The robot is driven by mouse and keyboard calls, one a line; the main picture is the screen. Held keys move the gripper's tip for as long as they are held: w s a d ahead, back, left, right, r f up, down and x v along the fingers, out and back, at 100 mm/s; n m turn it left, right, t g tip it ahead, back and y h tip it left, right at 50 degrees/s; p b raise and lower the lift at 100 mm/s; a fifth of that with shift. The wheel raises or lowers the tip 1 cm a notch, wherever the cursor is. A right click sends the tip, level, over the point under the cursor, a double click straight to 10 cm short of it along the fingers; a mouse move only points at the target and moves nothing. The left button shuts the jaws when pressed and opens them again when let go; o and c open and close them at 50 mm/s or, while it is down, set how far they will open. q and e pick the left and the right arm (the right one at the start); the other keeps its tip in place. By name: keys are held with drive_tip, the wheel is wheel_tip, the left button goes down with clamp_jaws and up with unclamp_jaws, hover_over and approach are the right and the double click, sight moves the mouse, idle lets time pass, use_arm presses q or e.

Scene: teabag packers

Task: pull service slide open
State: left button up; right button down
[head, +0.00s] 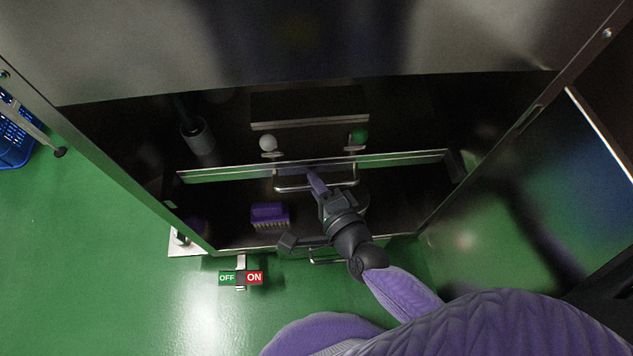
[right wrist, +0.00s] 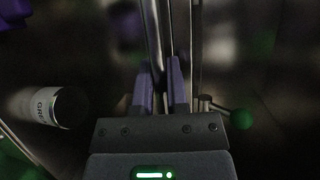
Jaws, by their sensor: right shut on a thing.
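The service slide's long metal front edge (head: 225,172) runs across the inside of the dark cabinet. A bent metal handle (head: 285,189) sticks out from its middle. My right gripper (head: 315,180) reaches in from below and is shut on this handle. In the right wrist view the purple fingers (right wrist: 162,88) stand on either side of a shiny bar (right wrist: 153,45). The fingers partly hide the handle. My left gripper is not in view.
A white ball knob (head: 268,143) and a green ball knob (head: 360,135) sit just behind the slide edge. A purple brush (head: 269,215) lies on the cabinet floor. An OFF/ON sign (head: 254,277) is in front. A blue basket (head: 14,135) stands far left.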

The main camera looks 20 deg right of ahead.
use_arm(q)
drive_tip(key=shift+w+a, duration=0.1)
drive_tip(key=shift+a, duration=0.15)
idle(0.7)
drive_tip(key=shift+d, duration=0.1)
use_arm(e)
drive_tip(key=shift+s, duration=0.1)
